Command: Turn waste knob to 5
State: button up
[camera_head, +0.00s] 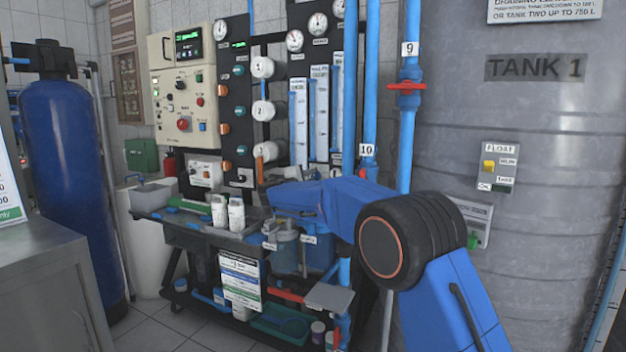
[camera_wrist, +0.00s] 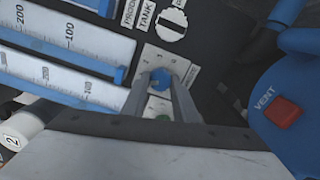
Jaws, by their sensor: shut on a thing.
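In the wrist view a round blue knob (camera_wrist: 159,82) sits on a pale plate (camera_wrist: 184,66) with printed marks on a dark panel. My gripper (camera_wrist: 160,86) reaches up to it with one grey finger on each side, and it is shut on the blue knob. The word waste is not readable on the plate, and I cannot tell which mark the knob points to. In the head view my blue arm reaches left to the panel. The knob and my fingertips cannot be made out there.
Flow tubes with scales (camera_wrist: 75,45) stand left of the knob in the wrist view. A blue part with a red VENT block (camera_wrist: 283,112) is close on the right. In the head view, bottles (camera_head: 236,214) stand on the rack's shelf, and a large grey tank (camera_head: 545,130) is at right.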

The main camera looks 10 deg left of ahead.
jog(key=n, duration=0.4)
jog(key=shift+f+n, duration=0.1)
jog(key=shift+n, duration=0.2)
jog(key=shift+f+n, duration=0.15)
jog(key=shift+n, duration=6.35)
jog(key=o, duration=1.1)
jog(key=shift+c, duration=0.2)
jog(key=shift+s, duration=0.1)
